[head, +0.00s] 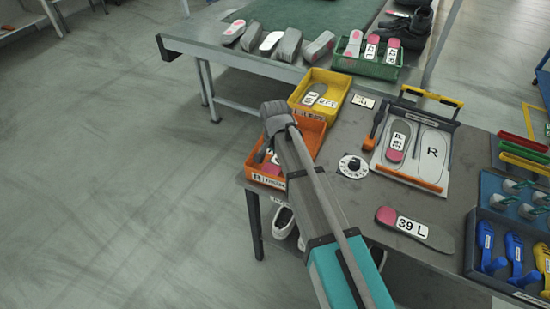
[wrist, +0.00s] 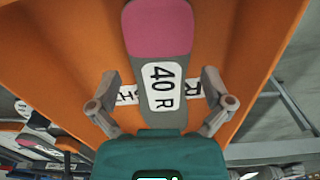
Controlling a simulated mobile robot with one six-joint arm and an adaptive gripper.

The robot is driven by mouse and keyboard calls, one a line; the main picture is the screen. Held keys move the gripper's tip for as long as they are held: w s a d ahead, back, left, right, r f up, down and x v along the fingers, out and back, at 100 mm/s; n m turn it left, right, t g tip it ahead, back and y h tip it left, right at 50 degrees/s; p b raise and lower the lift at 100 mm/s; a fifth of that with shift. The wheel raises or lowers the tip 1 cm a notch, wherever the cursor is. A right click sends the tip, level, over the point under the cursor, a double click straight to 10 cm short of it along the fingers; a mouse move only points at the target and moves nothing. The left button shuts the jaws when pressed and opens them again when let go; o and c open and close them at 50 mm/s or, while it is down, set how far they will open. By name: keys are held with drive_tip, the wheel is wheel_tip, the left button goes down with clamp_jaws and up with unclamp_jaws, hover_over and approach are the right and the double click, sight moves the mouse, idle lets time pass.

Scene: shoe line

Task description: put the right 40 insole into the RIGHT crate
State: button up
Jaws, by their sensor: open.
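The right 40 insole (wrist: 162,70), grey with a pink end and a white "40 R" label, lies between the spread fingers of my gripper (wrist: 160,80) in the wrist view. The orange RIGHT crate (wrist: 75,50) fills the view behind it, and part of the crate's label shows on both sides of the insole. Pink shows in the crate. My gripper is open; whether the insole touches the crate floor cannot be told.
A yellow crate (head: 344,84) with insoles stands behind the orange one. A dial (head: 352,167), a tray marked R (head: 440,187) and a 39 L insole (head: 415,229) are to the right. A blue case (head: 472,250) sits at the far right.

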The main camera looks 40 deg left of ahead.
drive_tip(key=shift+r, duration=0.1)
wheel_tip(320, 180, up, 13)
drive_tip(key=p, duration=1.3)
idle(1.1)
drive_tip(key=w+d+m, duration=0.1)
drive_tip(key=w+d, duration=0.4)
drive_tip(key=d, duration=0.5)
drive_tip(key=w+d, duration=0.5)
drive_tip(key=d, duration=0.6)
drive_tip(key=w+d+m, duration=0.1)
drive_tip(key=w+d, duration=0.4)
drive_tip(key=d, duration=0.5)
drive_tip(key=s+d+m, duration=0.1)
drive_tip(key=s+d, duration=0.2)
drive_tip(key=d, duration=2.7)
drive_tip(key=shift+s+d, duration=0.15)
drive_tip(key=shift+d, duration=0.25)
